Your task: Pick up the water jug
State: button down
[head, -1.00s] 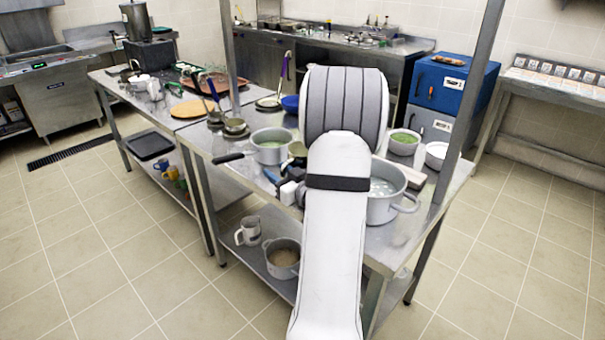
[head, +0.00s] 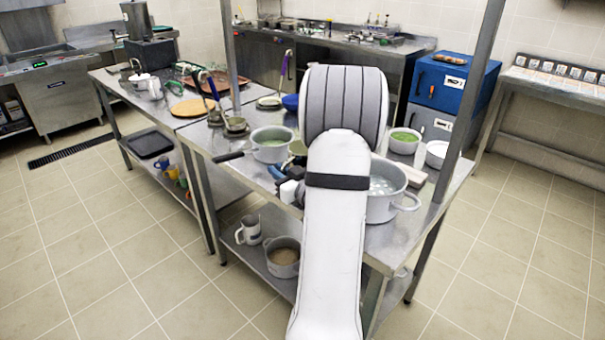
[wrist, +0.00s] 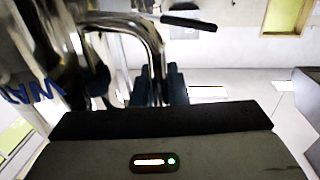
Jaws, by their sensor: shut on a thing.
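The water jug (wrist: 70,65) is shiny metal with blue letters, of which "WAT" shows, at the left of the wrist view. Its curved metal handle (wrist: 150,35) comes down between the dark fingers of my gripper (wrist: 158,88). My gripper is shut on this handle. The jug's base and most of its body lie outside the wrist view. In the head view my own arm covers most of the area around the gripper, and I cannot make out the jug there.
The steel table (head: 215,145) holds a pot (head: 271,144) left of my arm and a large pot (head: 385,192) to its right. Bowls (head: 404,141) stand behind. A shelf post (head: 470,100) rises at the right. A pitcher (head: 249,230) and another pot (head: 283,256) stand on the lower shelf.

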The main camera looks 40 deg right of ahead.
jog(key=shift+r, duration=0.1)
notch_tip(320, 180, up, 10)
jog(key=shift+p, duration=0.45)
dwell(0.5)
